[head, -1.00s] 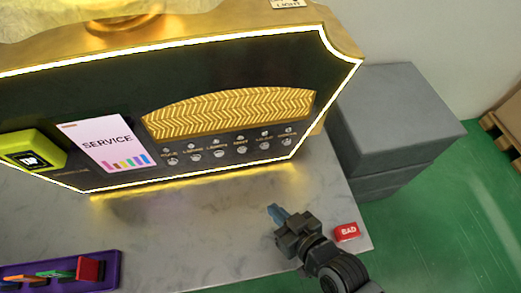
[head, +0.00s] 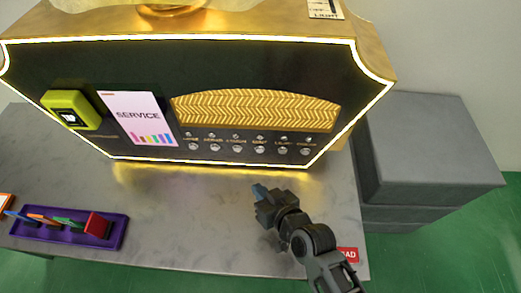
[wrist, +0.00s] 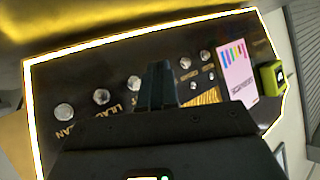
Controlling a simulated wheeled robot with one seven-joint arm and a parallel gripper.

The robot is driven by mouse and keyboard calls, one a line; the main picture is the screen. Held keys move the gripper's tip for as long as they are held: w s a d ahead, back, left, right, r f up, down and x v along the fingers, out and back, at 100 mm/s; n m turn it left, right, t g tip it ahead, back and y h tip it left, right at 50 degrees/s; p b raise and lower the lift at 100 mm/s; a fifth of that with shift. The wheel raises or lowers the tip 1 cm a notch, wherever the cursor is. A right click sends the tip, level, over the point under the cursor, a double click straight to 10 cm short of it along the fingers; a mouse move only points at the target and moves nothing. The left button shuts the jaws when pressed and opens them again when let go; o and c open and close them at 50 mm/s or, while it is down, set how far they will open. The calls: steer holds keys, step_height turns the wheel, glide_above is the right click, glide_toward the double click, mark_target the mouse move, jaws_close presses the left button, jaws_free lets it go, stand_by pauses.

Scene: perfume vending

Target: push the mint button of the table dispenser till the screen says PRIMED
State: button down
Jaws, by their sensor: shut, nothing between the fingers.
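The table dispenser (head: 100,60) has a black front with a lit edge. Its screen (head: 140,118) reads SERVICE. A row of round silver buttons runs below the gold grille. The mint button (head: 260,150) appears to be the fourth from the left; its small label is hard to read. In the wrist view, the mint button (wrist: 134,83) is the one beside LILAC, just left of the fingers, its label hidden. My gripper (head: 258,190) is shut and empty, in front of the panel and apart from the buttons. It also shows in the wrist view (wrist: 160,70).
A yellow-green reader (head: 70,110) is left of the screen. A purple holder (head: 115,232) with coloured cards stands at the table's left front. A red BAD tag (head: 348,254) lies partly behind my arm. A grey block (head: 425,135) stands at right.

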steer(key=b, duration=0.3)
glide_toward(253, 152)
step_height(253, 152, down, 2)
steer(key=a, duration=0.2)
steer(key=shift+w+a+f+b, duration=0.15)
steer(key=shift+w+b, duration=0.15)
steer(key=shift+w, duration=0.55)
stand_by(1.1)
steer(key=shift+w+b, duration=0.35)
steer(key=shift+w, duration=0.05)
steer(key=shift+w+b, duration=0.3)
steer(key=shift+w, duration=0.15)
stand_by(0.6)
stand_by(0.4)
steer(key=shift+s+p, duration=0.35)
steer(key=shift+s, duration=0.5)
